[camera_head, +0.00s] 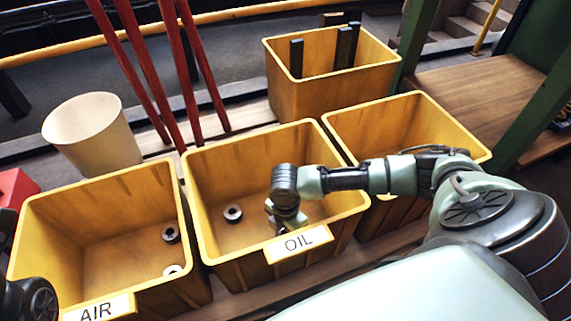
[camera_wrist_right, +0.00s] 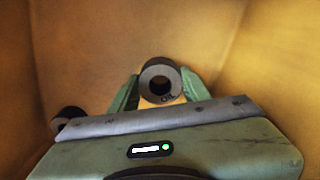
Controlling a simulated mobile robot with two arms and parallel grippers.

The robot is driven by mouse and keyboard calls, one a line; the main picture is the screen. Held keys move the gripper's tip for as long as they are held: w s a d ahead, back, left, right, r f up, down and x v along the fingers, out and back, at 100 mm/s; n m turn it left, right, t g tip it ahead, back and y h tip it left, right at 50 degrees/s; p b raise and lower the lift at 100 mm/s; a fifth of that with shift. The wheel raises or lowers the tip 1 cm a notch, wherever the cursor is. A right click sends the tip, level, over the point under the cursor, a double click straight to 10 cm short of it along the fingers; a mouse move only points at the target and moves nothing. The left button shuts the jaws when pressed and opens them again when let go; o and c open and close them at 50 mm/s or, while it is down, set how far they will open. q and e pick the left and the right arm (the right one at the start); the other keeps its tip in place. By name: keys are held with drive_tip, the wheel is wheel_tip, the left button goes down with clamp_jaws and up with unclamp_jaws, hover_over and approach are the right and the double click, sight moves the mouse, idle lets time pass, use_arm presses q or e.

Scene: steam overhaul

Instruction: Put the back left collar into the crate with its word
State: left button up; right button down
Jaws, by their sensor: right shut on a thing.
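My right gripper (camera_head: 273,217) reaches down into the yellow crate labelled OIL (camera_head: 205,165). In the right wrist view the gripper (camera_wrist_right: 160,88) is shut on a dark grey collar (camera_wrist_right: 160,70), with a green finger on each side. Dark lettering that looks like OIL is on the collar's face. In the head view the held collar is hidden by my gripper and the crate front. Another grey collar (camera_head: 232,213) lies on the floor of the OIL crate; it also shows at the left in the wrist view (camera_wrist_right: 70,114). My left gripper's fingers are not in view.
The crate labelled AIR (camera_head: 30,212) stands on the left with a dark collar (camera_head: 171,234) and a paler ring (camera_head: 173,270) inside. Another yellow crate (camera_head: 345,125) stands on the right, partly behind my arm. A crate with dark bars (camera_head: 330,95) and a cream bin (camera_head: 90,135) stand behind.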

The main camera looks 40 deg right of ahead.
drive_tip(key=shift+f, duration=0.55)
drive_tip(key=shift+r, duration=0.1)
drive_tip(key=shift+f, duration=0.3)
drive_tip(key=c, duration=0.7)
unclamp_jaws()
